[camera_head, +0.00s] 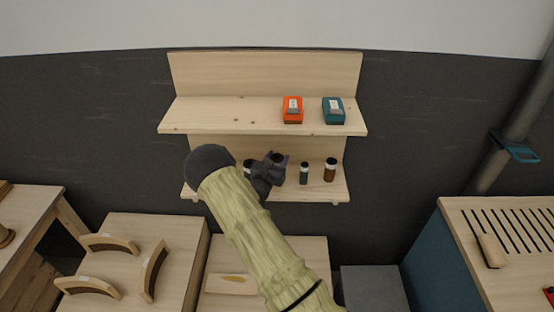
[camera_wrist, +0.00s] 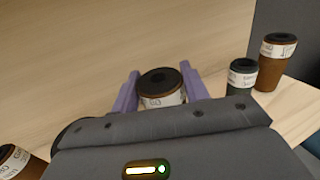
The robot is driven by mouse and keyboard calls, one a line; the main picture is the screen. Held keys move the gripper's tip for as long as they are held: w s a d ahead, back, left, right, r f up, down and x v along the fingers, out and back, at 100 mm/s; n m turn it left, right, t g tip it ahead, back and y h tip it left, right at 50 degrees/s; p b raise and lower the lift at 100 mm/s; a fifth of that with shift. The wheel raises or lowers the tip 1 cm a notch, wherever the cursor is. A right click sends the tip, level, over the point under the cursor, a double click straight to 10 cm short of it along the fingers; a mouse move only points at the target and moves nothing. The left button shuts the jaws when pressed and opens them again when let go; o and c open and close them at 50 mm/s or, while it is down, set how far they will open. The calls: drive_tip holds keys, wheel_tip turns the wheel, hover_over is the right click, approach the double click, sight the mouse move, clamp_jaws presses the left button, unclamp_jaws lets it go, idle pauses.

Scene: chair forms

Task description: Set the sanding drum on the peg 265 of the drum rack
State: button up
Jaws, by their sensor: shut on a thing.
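My gripper (camera_wrist: 160,78) is shut on a sanding drum (camera_wrist: 163,96), with one purple finger on each side of it. The drum is short and brown, with a white label and a dark top with a hole; I cannot read the label. In the head view my gripper (camera_head: 279,158) is at the lower shelf, and its body hides most of the held drum. I cannot tell whether the drum touches the shelf. No drum rack or peg 265 can be clearly made out in either view.
The lower shelf (camera_head: 313,194) bears a dark green drum (camera_head: 304,174) and a brown drum (camera_head: 330,169) right of my gripper, and another labelled drum (camera_wrist: 14,163) at its left. An orange box (camera_head: 292,110) and a teal box (camera_head: 333,111) stand on the upper shelf above. Benches stand below.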

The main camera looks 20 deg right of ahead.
drive_tip(key=shift+f, duration=0.3)
drive_tip(key=o, duration=1.1)
drive_tip(key=shift+o, duration=0.2)
drive_tip(key=b+v, duration=0.5)
drive_tip(key=v, duration=1.2)
drive_tip(key=shift+s+a+b, duration=0.15)
drive_tip(key=shift+a+b, duration=0.05)
drive_tip(key=shift+b, duration=0.15)
